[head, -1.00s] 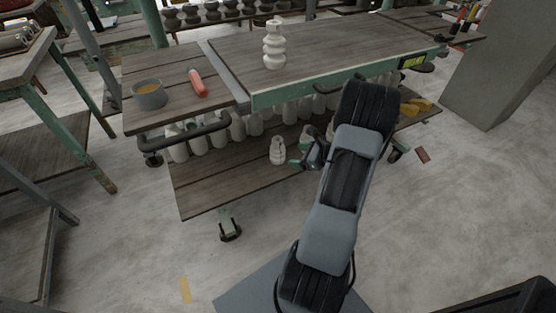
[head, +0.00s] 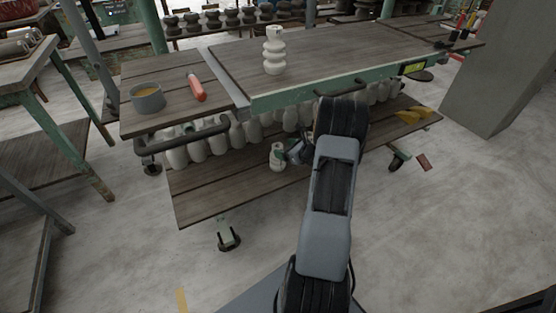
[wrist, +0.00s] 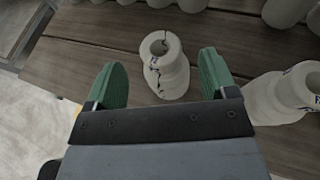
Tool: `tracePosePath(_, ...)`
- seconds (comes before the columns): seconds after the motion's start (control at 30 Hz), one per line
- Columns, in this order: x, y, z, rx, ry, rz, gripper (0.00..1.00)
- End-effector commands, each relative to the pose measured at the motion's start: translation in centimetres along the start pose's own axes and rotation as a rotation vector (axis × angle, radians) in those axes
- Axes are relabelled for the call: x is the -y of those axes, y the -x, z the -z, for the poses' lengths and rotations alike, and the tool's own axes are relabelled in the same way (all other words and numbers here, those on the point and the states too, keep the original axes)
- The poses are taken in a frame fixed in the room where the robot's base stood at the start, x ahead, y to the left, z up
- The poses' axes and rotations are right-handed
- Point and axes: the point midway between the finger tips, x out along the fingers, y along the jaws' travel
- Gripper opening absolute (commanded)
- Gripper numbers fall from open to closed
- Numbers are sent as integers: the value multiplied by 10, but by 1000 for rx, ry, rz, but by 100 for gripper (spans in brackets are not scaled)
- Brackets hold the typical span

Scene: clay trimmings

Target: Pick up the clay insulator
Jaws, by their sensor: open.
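In the wrist view, a pale clay insulator (wrist: 166,68) with a hollow top and dark crack-like lines stands upright on the lower wooden shelf. My gripper (wrist: 162,82) is open, with one green finger on each side of the insulator, and the fingertips seem apart from it. In the head view, the insulator (head: 277,158) stands near the front of the lower shelf (head: 215,193), and my gripper (head: 285,154) reaches in from its right, partly covering it. Another pale insulator (wrist: 285,96) stands to the right in the wrist view, marked with blue.
Several pale insulators (head: 198,150) line the back of the lower shelf. The cart's upper top (head: 335,55) overhangs, carrying a tall pale insulator (head: 274,52), a grey bowl (head: 147,98) and a red-handled tool (head: 196,88). Yellow pieces (head: 410,115) lie at the shelf's right.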

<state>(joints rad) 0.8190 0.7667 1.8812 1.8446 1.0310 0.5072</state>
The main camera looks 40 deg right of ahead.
Motion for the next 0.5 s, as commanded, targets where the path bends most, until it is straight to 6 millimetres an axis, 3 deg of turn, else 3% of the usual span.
tracePosePath(0.2, 0, -32, 2, 0, 1, -3, 78)
tracePosePath(0.5, 0, -45, 0, 0, 1, -1, 78)
